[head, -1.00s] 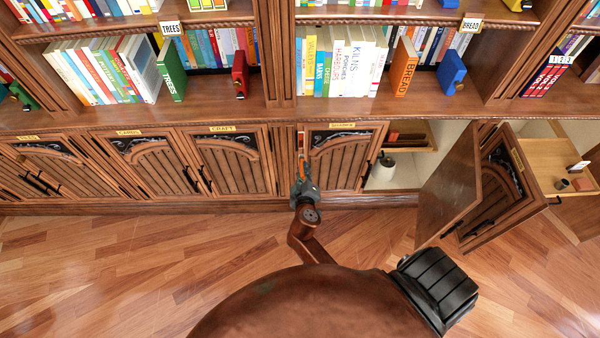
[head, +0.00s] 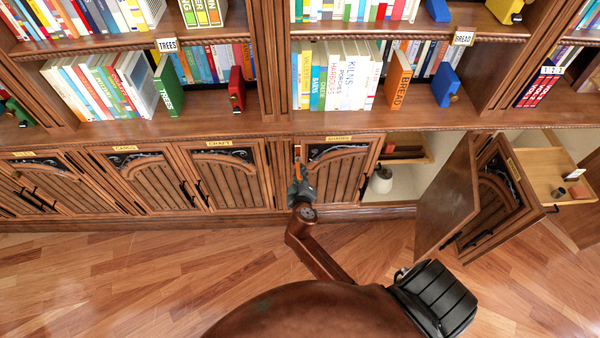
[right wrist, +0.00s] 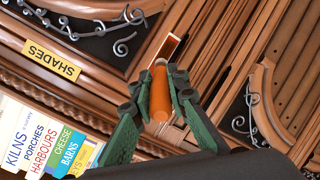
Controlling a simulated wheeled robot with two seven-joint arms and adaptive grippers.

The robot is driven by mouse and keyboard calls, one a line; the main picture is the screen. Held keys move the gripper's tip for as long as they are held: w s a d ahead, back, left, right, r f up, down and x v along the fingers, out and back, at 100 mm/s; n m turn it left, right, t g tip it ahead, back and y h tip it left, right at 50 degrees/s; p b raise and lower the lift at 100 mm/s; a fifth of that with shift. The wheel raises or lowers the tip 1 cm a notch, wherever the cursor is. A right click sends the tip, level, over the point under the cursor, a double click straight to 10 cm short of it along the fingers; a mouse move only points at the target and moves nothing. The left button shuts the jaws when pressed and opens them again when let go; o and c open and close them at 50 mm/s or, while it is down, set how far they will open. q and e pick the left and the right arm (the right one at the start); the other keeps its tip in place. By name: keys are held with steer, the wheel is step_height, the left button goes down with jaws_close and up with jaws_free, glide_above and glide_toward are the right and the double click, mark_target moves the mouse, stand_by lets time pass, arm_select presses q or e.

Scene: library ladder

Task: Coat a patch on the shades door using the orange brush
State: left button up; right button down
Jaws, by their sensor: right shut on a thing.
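The shades door (head: 335,182) is a brown panelled cabinet door with a dark scrollwork panel, below a yellow SHADES label (head: 338,138). The label also shows in the right wrist view (right wrist: 52,60). My right gripper (head: 299,180) is in front of the door's left edge. In the right wrist view my right gripper (right wrist: 158,80) is shut on the orange brush (right wrist: 160,95), whose handle lies between its green fingers. In the head view the brush (head: 297,152) is a small orange strip above the gripper. I cannot tell whether its tip touches the wood. My left gripper is out of view.
Right of the shades door is an open compartment with a grey-white pot (head: 381,180). Further right a cabinet door (head: 447,205) stands open into the room, near a pulled-out drawer (head: 546,170). The craft door (head: 228,180) is shut on the left. Bookshelves are above.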

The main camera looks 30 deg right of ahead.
mark_target(300, 161)
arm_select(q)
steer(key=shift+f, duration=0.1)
arm_select(e)
steer(key=shift+w+d, duration=0.5)
steer(key=shift+w, duration=0.3)
stand_by(0.5)
steer(key=shift+r+p, duration=1.65)
steer(key=shift+r, duration=0.45)
steer(key=shift+f+b, duration=1.75)
steer(key=shift+f, duration=0.45)
steer(key=shift+r, duration=0.1)
steer(key=shift+s+a, duration=0.5)
steer(key=shift+s, duration=0.35)
steer(key=shift+s+a, duration=0.55)
steer(key=shift+s, duration=0.3)
steer(key=shift+s+a, duration=0.5)
steer(key=shift+s, duration=0.35)
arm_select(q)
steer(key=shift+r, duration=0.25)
